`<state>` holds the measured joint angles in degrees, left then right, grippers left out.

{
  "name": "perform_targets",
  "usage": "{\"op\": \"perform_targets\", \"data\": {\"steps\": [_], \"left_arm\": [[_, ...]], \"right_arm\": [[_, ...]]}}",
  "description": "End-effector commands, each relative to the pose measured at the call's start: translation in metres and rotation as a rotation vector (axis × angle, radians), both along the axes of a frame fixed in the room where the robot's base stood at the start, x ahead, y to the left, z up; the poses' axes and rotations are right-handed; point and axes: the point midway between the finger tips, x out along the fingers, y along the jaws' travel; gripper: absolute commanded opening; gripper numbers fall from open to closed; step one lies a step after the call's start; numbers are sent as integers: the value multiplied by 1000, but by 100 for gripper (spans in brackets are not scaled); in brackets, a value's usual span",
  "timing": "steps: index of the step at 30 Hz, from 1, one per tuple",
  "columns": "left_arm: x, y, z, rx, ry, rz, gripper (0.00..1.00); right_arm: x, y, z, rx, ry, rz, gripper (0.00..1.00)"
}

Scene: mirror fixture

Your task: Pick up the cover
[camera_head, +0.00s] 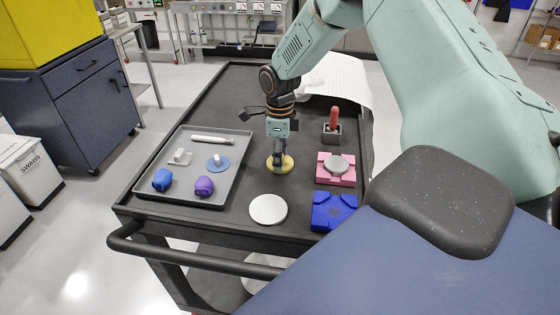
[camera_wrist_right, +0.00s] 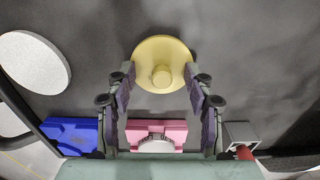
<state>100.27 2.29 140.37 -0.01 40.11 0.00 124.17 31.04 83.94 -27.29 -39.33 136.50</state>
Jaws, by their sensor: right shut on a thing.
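The cover looks to be the yellow round disc with a small central knob (camera_head: 288,166), near the middle of the black cart top. In the wrist view the cover (camera_wrist_right: 163,48) fills the space between my fingertips, its knob facing me. My right gripper (camera_head: 279,160) points straight down over it, and its fingers hide part of the disc. In the wrist view the right gripper (camera_wrist_right: 160,76) is shut on the cover, with one finger on each side. Whether the cover is touching the cart top cannot be told. My left gripper is not in view.
Left is a grey tray (camera_head: 145,190) with blue and purple lumps and small parts. A white disc (camera_head: 268,209) lies in front. Right are a blue block (camera_head: 334,211), a pink block (camera_head: 324,178) with a grey disc (camera_head: 337,164), and a red-handled item (camera_head: 334,119) in a grey holder.

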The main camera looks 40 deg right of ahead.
Motion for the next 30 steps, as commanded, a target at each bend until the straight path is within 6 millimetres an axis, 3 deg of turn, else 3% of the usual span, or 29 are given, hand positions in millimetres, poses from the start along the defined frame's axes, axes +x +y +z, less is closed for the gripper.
{"op": "perform_targets", "data": {"steps": [14,16,18,30], "left_arm": [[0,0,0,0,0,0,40],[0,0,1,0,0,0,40],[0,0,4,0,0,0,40],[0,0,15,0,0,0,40]], "right_arm": [[-3,1,-3,3,6,-2,35],[-3,1,3,3,5,-2,27],[-2,1,14,3,4,-3,0],[-1,1,87,2,2,-2,0]]}}
